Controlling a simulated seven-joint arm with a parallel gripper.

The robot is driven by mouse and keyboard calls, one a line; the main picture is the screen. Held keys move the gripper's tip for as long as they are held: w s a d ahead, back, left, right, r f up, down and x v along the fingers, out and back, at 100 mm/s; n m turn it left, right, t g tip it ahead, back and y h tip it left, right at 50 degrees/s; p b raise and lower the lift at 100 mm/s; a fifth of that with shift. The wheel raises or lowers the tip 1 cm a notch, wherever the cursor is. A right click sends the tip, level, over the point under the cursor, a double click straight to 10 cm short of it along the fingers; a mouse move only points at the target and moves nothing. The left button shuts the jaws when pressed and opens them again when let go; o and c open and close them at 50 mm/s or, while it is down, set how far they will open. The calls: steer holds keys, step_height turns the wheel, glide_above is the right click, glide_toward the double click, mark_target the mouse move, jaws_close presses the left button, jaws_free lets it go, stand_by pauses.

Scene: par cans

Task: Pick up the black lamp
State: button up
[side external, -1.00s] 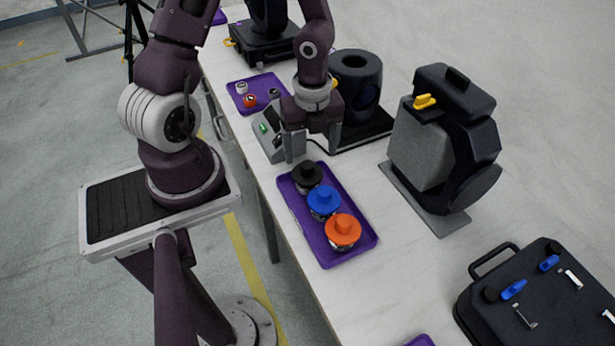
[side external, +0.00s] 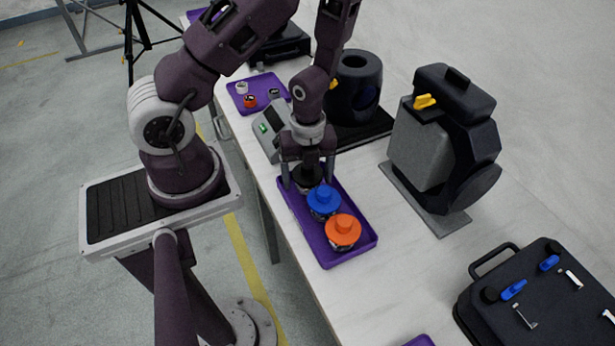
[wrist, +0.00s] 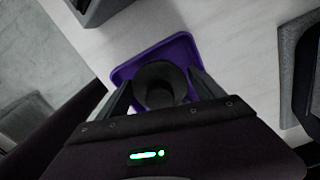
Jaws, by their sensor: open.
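The black lamp (side external: 307,179) sits at the far end of the purple tray (side external: 345,256), next to a blue-topped lamp (side external: 323,203) and an orange-topped lamp (side external: 342,232). My gripper (side external: 308,184) is open and points down over the black lamp, with a finger on each side of it. The wrist view shows the black lamp (wrist: 160,84) between my two fingers, over the purple tray (wrist: 180,48). My gripper hides part of the lamp's top in the side view. I cannot tell whether the fingers touch it.
A grey box with a green light (side external: 270,133) and a black cylindrical housing (side external: 358,85) stand just beyond the tray. A grey and black machine (side external: 440,145) stands to the right. A black case (side external: 540,300) lies at lower right. The table between is clear.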

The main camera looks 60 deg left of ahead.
steer(key=c, duration=1.4)
steer(key=shift+s+d+r, duration=0.1)
steer(key=shift+s+r, duration=0.05)
steer(key=shift+r, duration=0.25)
steer(key=r, duration=0.8)
steer(key=shift+w+a+r, duration=0.2)
steer(key=shift+d+r, duration=0.1)
steer(key=shift+r, duration=0.35)
